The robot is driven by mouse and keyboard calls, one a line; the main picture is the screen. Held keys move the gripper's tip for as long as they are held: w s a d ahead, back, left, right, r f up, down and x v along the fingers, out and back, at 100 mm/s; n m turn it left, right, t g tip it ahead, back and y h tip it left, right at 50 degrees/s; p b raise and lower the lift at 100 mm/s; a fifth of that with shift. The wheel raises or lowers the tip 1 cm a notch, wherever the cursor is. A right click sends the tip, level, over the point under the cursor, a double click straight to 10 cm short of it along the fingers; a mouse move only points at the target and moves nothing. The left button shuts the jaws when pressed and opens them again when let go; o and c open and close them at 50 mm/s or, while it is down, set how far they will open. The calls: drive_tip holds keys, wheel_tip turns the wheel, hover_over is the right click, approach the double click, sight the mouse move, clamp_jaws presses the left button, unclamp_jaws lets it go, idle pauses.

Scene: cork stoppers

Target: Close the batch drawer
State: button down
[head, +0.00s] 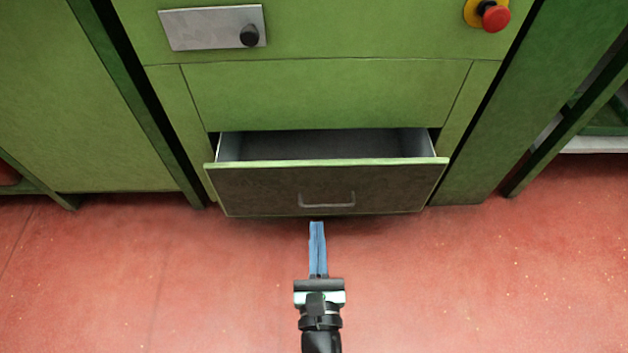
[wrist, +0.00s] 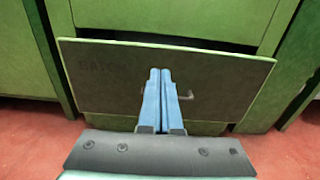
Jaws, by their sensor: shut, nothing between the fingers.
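The batch drawer (head: 265,188) stands pulled out from the lower part of a green machine, and its inside shows as an empty-looking grey tray. Its dark front has a metal handle (head: 327,200) low in the middle. My gripper (head: 317,225) is shut and empty, its blue fingers side by side and pointing at the drawer front, just below the handle in the head view. In the wrist view the fingers (wrist: 160,72) overlap the drawer front (wrist: 110,80), with part of the handle (wrist: 186,96) showing to their right. I cannot tell whether the fingertips touch the front.
The green machine (head: 330,95) carries a grey plate with a black knob (head: 249,35) and a red stop button (head: 495,17) above the drawer. Green cabinets flank it on both sides. The red floor (head: 180,280) in front is clear.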

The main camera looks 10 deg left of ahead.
sight(314, 166)
drive_tip(key=b+x, duration=0.2)
drive_tip(key=x, duration=1)
drive_tip(key=shift+w+a, duration=0.1)
drive_tip(key=shift+w, duration=0.25)
